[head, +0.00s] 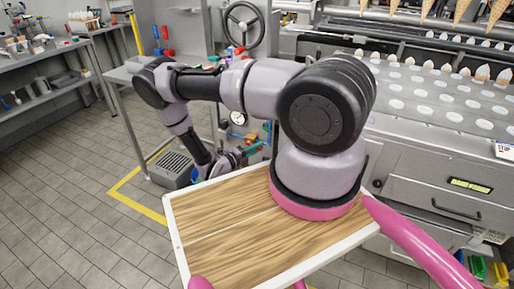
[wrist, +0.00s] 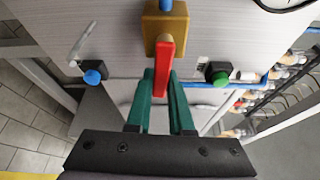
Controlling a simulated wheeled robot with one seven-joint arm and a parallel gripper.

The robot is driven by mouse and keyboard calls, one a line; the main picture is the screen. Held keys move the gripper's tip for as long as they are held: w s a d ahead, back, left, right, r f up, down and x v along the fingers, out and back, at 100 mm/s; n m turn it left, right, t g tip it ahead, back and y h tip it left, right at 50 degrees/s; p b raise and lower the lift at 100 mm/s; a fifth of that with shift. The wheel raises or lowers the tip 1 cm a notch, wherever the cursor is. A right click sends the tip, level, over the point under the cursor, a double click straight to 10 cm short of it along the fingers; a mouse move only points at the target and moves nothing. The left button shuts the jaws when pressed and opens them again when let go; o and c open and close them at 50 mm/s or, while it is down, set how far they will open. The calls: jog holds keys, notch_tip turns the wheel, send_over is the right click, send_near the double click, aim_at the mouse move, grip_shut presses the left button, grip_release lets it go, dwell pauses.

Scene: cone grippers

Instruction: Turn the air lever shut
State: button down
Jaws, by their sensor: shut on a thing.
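The air lever (wrist: 165,62) is a red handle on a brass-coloured valve block (wrist: 178,22) in the wrist view. It points down in that picture, toward my gripper. My gripper (wrist: 163,78) has two green fingers, which are shut on the lower end of the lever, one on each side. In the head view my arm reaches down past the wooden board to the low side of the machine. The gripper end there is small, and the lever is hard to make out.
A blue knob (wrist: 92,76) and a green knob (wrist: 219,78) flank the lever on the grey panel. A blue pipe (wrist: 247,82) runs beside the green knob. A round gauge (head: 238,118) and a handwheel (head: 243,24) are on the machine. Tiled floor lies open at left.

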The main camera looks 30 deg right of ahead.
jog(key=m, duration=0.1)
jog(key=f+m+y, duration=0.1)
jog(key=m, duration=0.1)
jog(key=shift+w+a+f+y, duration=0.2)
jog(key=shift+f+y, duration=0.1)
jog(key=shift+y, duration=0.1)
jog(key=shift+w+a+f+m+t+y, duration=0.5)
jog(key=shift+m+y, duration=0.25)
jog(key=shift+m, duration=0.8)
jog(key=shift+w+a+f+m+t+y, duration=0.35)
jog(key=shift+w+m+t+y, duration=0.35)
jog(key=shift+m, duration=0.9)
jog(key=shift+w+a+f+m+t+y, duration=0.45)
jog(key=shift+m+y, duration=0.4)
jog(key=shift+m, duration=0.7)
jog(key=c, duration=0.8)
grip_release()
jog(key=shift+s+r, duration=0.1)
jog(key=v, duration=1)
jog(key=shift+s+a, duration=0.25)
